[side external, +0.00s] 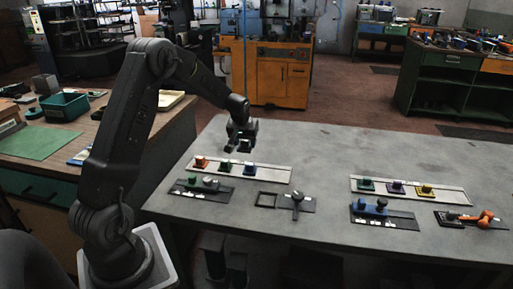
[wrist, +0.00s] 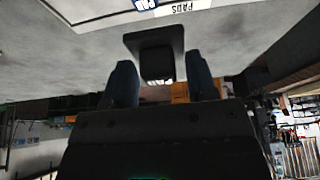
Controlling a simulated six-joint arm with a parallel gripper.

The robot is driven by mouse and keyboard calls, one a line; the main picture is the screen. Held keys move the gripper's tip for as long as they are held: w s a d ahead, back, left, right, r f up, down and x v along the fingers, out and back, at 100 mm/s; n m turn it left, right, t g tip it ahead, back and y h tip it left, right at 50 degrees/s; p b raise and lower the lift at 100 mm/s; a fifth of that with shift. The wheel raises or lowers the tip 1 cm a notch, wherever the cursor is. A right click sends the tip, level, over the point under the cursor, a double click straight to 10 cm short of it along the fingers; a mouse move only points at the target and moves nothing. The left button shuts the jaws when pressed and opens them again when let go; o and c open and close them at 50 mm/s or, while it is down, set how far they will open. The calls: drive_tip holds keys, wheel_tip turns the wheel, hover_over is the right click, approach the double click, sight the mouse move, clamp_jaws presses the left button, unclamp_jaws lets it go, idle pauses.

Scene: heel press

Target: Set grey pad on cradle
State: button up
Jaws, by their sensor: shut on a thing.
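My gripper (side external: 240,143) hangs above the back edge area of the grey table, behind and above the left pad strip. In the wrist view my gripper (wrist: 161,85) has its two fingers closed on the sides of a dark grey pad (wrist: 155,42), a square plate with a block-shaped grip. The pad is clear of the table. An empty square black frame (side external: 258,200), which looks like the cradle, lies on the table nearer the camera, to the right of and below my gripper. A dark lever piece (side external: 297,199) stands on a plate beside it.
The left white strip (side external: 272,174) holds orange, green and blue pads. The right strip (side external: 408,190) holds green, purple and yellow ones. Fixtures with green (side external: 192,181), blue (side external: 361,206) and orange (side external: 486,218) parts stand nearer the camera. The table's middle is clear.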

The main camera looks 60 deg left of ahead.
drive_tip(key=d+f, duration=0.1)
drive_tip(key=d, duration=0.4)
drive_tip(key=s+d+f, duration=0.1)
drive_tip(key=d+f, duration=0.1)
drive_tip(key=d, duration=0.3)
drive_tip(key=d+f, duration=0.2)
drive_tip(key=d, duration=0.3)
drive_tip(key=shift+s+d, duration=0.25)
drive_tip(key=shift+d, duration=0.15)
drive_tip(key=shift+d+f, duration=0.1)
drive_tip(key=shift+f, duration=2.35)
drive_tip(key=shift+f, duration=0.45)
drive_tip(key=o, duration=1)
drive_tip(key=v, duration=1.4)
